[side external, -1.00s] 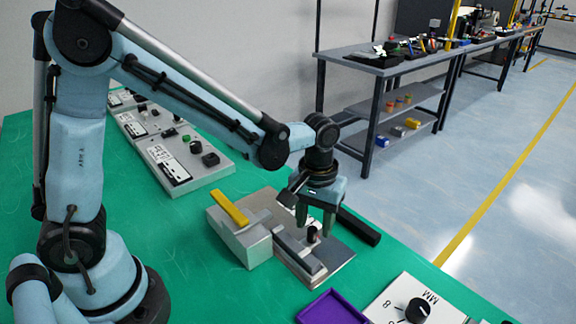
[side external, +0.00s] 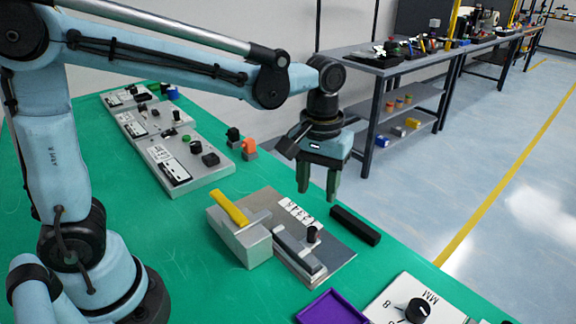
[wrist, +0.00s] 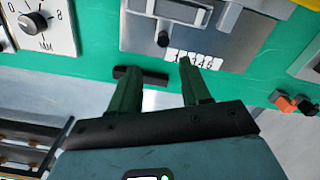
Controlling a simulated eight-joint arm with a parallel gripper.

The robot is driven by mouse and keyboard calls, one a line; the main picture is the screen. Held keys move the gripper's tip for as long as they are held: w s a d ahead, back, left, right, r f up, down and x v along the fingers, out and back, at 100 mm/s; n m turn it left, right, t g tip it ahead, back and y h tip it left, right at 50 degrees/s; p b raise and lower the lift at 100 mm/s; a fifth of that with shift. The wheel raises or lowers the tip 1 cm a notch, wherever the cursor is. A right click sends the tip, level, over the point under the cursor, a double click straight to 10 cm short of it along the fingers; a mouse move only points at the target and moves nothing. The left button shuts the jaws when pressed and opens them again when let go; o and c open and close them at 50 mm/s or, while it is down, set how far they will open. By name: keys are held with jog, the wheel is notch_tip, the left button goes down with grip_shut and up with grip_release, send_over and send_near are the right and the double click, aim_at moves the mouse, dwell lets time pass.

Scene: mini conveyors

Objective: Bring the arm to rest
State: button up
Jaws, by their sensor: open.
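My gripper (side external: 317,190) is open and empty, with its dark green fingers pointing down. In the side external view it hangs above the far end of a grey metal fixture (side external: 335,245) that has a yellow handle (side external: 230,208) and a black knob (side external: 313,233). In the wrist view the two fingers of my gripper (wrist: 157,80) are spread apart with nothing between them. The fixture's plate (wrist: 240,45) with a row of printed digits (wrist: 193,58) lies beyond the fingertips.
A black bar (side external: 355,225) lies on the green table (side external: 190,250) near its edge. A purple tray (side external: 332,308) and a dial box marked MM (side external: 445,307) stand at the front. Control panels (side external: 185,162) and small black and orange blocks (side external: 249,148) stand behind.

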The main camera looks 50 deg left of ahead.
jog(key=s+a+m+t, duration=0.4)
jog(key=s+a+t, duration=0.3)
jog(key=a, duration=0.1)
jog(key=shift+s+a+r, duration=0.25)
jog(key=shift+s+r, duration=0.05)
dwell(0.4)
